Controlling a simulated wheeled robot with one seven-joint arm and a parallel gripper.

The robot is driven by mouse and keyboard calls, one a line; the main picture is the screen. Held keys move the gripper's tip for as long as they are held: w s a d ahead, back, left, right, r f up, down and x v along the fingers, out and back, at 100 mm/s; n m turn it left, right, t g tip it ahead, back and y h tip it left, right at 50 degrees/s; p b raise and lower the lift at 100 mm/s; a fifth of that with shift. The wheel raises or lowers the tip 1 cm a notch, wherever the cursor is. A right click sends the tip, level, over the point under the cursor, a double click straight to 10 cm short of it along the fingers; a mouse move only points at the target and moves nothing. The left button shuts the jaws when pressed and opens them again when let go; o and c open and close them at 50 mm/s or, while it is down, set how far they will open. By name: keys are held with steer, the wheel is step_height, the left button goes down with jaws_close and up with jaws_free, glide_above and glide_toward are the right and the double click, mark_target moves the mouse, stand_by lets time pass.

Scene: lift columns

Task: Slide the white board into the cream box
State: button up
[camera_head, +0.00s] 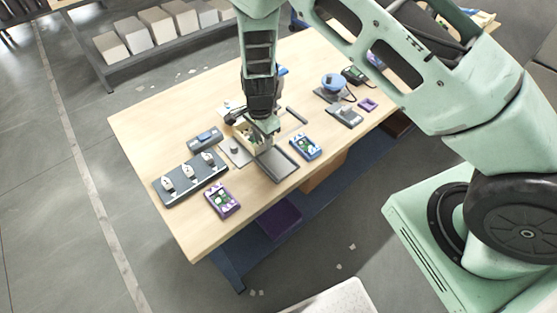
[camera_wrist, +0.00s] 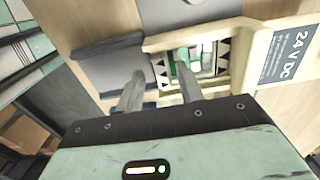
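The cream box (camera_head: 243,131) stands near the middle of the wooden table, partly hidden by my gripper. In the wrist view its cream wall (camera_wrist: 258,45) is close, with a grey "24 V DC" label on the right. A white board (camera_wrist: 207,68) with green parts and black triangle marks at its sides lies within the box's walls. I cannot tell how far in it sits. My gripper (camera_wrist: 160,80) is open, its two grey fingers apart. The right finger overlaps the board's near left part; contact is unclear. The left finger is over a dark grey tray (camera_wrist: 105,72).
The tray also shows in the head view (camera_head: 277,164). A blue-framed board (camera_head: 306,147) lies to its right and a purple-framed board (camera_head: 222,200) to the lower left. A dark rack (camera_head: 190,180) with white pieces is left. The table's near left corner is clear.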

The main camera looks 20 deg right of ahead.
steer(key=shift+r, duration=0.15)
steer(key=shift+r+p, duration=2.3)
steer(key=shift+r, duration=0.6)
steer(key=s+a+r+n+g+y+b, duration=0.1)
steer(key=s+a+r+n+b, duration=0.2)
steer(key=s+a+r+n, duration=0.25)
steer(key=s+a+r+n+y+b, duration=0.1)
steer(key=s+a+r+n+b, duration=0.1)
steer(key=s+r+n+b, duration=0.45)
steer(key=s+d+r+n+b, duration=0.1)
steer(key=s+d+n, duration=0.1)
steer(key=s+n, duration=0.3)
steer(key=s+d+r+n+t+h+b, duration=0.1)
steer(key=s+n, duration=0.4)
steer(key=s, duration=0.8)
steer(key=shift+d+r, duration=0.7)
steer(key=shift+r, duration=0.1)
